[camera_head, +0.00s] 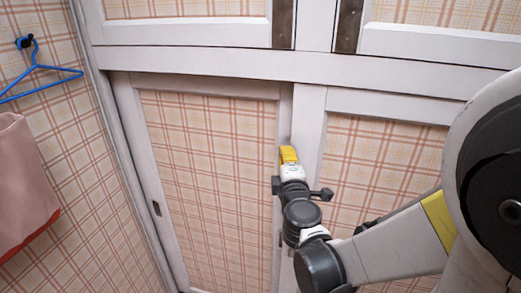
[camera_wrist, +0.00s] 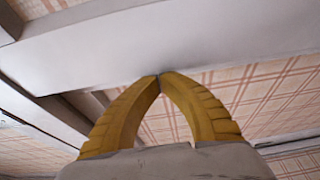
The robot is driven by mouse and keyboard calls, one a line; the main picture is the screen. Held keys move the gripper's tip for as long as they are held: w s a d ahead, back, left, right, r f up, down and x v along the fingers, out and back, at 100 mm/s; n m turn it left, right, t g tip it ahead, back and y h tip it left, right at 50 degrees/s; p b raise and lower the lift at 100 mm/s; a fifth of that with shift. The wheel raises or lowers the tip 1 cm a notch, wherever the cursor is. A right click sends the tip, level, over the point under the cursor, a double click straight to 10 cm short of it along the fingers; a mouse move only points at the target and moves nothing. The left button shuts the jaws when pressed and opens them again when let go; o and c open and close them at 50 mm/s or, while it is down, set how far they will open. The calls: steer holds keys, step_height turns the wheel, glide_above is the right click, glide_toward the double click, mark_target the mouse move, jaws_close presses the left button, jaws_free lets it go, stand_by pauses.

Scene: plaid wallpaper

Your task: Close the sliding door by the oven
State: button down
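Two white-framed sliding door panels with plaid infill fill the lower wall. The left panel (camera_head: 212,175) appears set back behind the right panel (camera_head: 375,170). A small dark recessed pull (camera_head: 156,208) sits on the left panel's left stile. My gripper (camera_head: 289,152) is in front of where the two panels' white stiles meet. In the wrist view, its yellow fingers (camera_wrist: 160,77) meet at the tips with nothing visible between them. White framing (camera_wrist: 170,40) lies just beyond the tips; I cannot tell whether they touch it. No oven is in view.
A white rail (camera_head: 200,62) runs above the panels, with upper doors bearing dark vertical strips (camera_head: 283,22). On the left plaid wall, a blue hanger (camera_head: 40,72) hangs above a pink cloth item (camera_head: 22,185). My arm covers the lower right.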

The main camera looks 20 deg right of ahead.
steer(key=shift+s+d, duration=0.75)
steer(key=shift+d, duration=0.35)
steer(key=shift+s, duration=0.1)
